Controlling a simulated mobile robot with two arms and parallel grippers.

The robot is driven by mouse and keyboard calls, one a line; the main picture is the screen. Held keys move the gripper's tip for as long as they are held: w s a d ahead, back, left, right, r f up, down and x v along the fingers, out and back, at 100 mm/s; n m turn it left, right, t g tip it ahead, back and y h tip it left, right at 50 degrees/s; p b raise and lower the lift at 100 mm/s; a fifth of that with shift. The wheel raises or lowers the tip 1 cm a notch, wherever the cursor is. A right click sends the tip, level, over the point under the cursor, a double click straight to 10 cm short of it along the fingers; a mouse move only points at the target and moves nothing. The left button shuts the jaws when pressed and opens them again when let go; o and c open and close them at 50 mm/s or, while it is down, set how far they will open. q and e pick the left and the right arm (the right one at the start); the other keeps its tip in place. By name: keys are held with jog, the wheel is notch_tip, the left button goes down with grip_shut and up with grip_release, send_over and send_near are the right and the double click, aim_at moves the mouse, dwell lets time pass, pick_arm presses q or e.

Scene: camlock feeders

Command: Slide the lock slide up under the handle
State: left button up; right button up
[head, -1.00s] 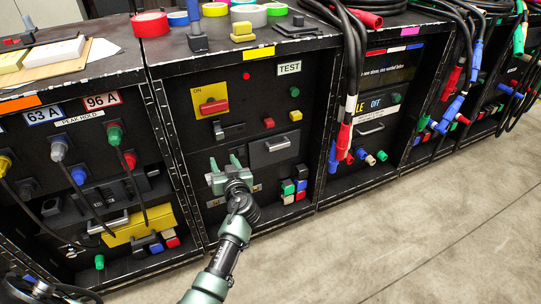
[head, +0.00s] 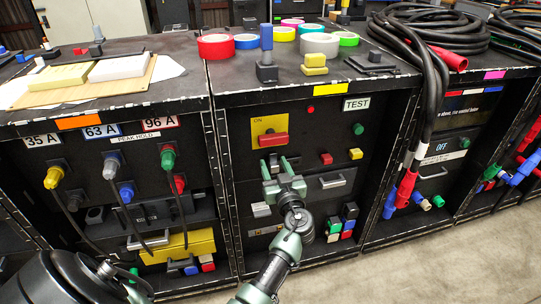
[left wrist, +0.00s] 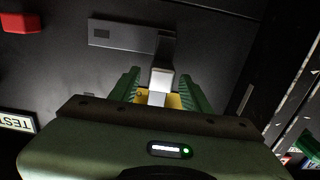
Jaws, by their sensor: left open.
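The red handle (head: 273,139) sits on a yellow plate (head: 260,125) marked ON, on the black panel. The grey lock slide lies just below the handle and is mostly hidden behind my left gripper in the head view. In the left wrist view, which is upside down, its flat grey plate (left wrist: 120,36) and light grey tab (left wrist: 162,78) show. My left gripper (head: 281,168) is open in front of the slide. In the left wrist view the tab lies between its green fingers; I cannot tell whether they touch it.
A red button (head: 326,158), a TEST label (head: 356,104) and a grey drawer pull (head: 333,181) lie right of the gripper. Black cables (head: 430,75) hang at the cabinet's right edge. Tape rolls (head: 320,44) lie on top.

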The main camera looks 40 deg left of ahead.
pick_arm(q)
jog(key=shift+w+a, duration=0.15)
pick_arm(e)
jog(key=shift+a+f, duration=0.3)
jog(key=shift+f, duration=0.05)
pick_arm(q)
jog(key=shift+c, duration=0.4)
grip_shut()
jog(key=shift+r, duration=0.1)
dwell(0.6)
jog(key=shift+r, duration=0.2)
jog(key=shift+r+p, duration=0.45)
jog(key=shift+r, duration=1.4)
pick_arm(e)
jog(key=shift+s+d+f, duration=0.1)
jog(key=shift+s+f, duration=0.25)
jog(key=shift+f, duration=0.3)
jog(key=shift+s+f, duration=0.3)
jog(key=shift+f, duration=0.3)
